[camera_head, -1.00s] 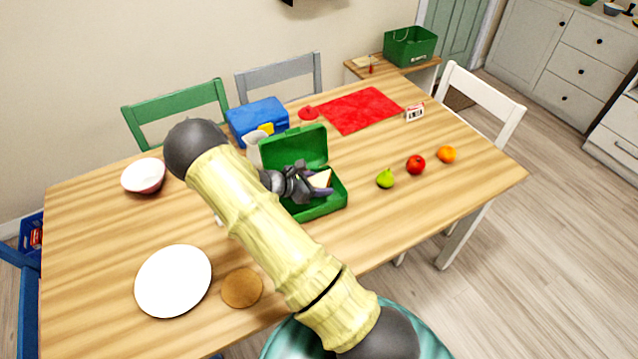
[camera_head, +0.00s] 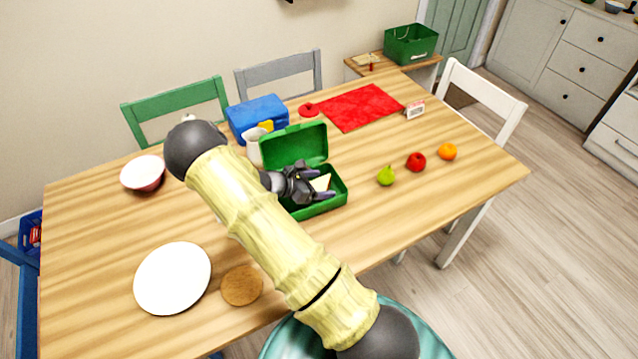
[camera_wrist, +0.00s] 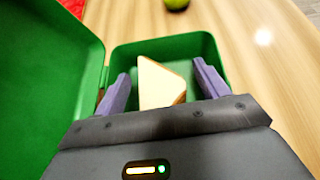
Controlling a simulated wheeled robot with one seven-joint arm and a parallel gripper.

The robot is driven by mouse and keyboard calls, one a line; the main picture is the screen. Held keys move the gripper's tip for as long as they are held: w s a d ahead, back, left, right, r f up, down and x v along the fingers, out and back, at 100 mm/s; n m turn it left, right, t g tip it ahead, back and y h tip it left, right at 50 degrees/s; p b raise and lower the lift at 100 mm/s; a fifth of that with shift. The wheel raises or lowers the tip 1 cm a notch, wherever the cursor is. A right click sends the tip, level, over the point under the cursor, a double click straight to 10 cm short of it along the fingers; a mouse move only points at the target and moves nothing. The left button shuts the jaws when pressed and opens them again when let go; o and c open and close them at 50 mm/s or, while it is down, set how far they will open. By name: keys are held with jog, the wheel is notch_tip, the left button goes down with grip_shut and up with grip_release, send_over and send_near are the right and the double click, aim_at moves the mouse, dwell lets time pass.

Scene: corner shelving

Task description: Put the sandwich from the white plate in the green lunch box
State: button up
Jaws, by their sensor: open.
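The green lunch box (camera_head: 328,205) stands open on the table, its lid raised at the back. It also shows in the wrist view (camera_wrist: 190,45). The sandwich (camera_wrist: 160,83), a pale triangular wedge, is inside the box. It shows small in the head view (camera_head: 321,183). My gripper (camera_head: 322,182) is over the box. In the wrist view my gripper (camera_wrist: 157,80) has its two purple fingers apart, one on each side of the sandwich, with gaps visible. The white plate (camera_head: 173,278) at the front left is empty.
A round brown board (camera_head: 241,286) lies beside the plate. A white mug (camera_head: 254,147) and a blue box (camera_head: 258,118) stand behind the lunch box.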

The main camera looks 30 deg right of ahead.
jog(key=shift+r+p, duration=0.35)
jog(key=shift+r, duration=0.25)
jog(key=b+v, duration=0.1)
jog(key=v, duration=1.1)
jog(key=shift+s, duration=0.15)
jog(key=s+a+r+m+t+y, duration=0.1)
jog(key=s+a+r+m+y, duration=0.1)
jog(key=s+r+m+y, duration=0.3)
jog(key=s+a+r+m+t+y, duration=0.1)
jog(key=s+a+r+m+y, duration=0.2)
jog(key=s+m, duration=1)
notch_tip(320, 180, up, 3)
jog(key=y, duration=0.4)
jog(key=shift+d, duration=0.1)
jog(key=shift+s, duration=0.15)
